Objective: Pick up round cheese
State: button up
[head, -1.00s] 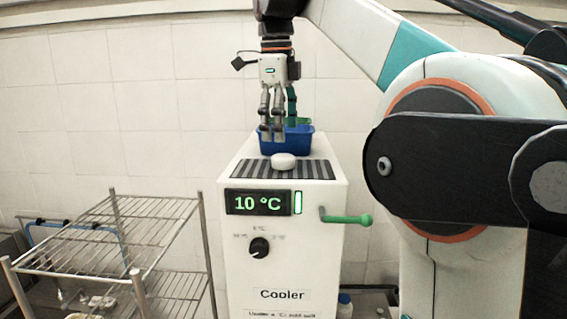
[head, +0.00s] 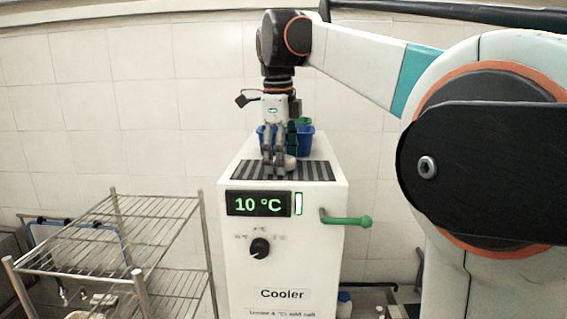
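The round white cheese (head: 291,164) lies on the dark grooved strip on top of the cooler (head: 280,240), mostly hidden behind my fingers. My gripper (head: 276,172) points straight down over the strip, its fingertips low at the cheese. A piece of the cheese shows at the right of the fingers. I cannot tell whether the fingers touch it or are closed on it.
A blue basket (head: 306,142) with a green item (head: 299,123) stands behind my gripper on the cooler. A green-handled lever (head: 347,220) sticks out at the cooler's front right. A wire rack (head: 105,235) stands at the left.

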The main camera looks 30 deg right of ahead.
jog(key=shift+c, duration=0.5)
jog(key=c, duration=1.2)
jog(key=shift+o, duration=0.2)
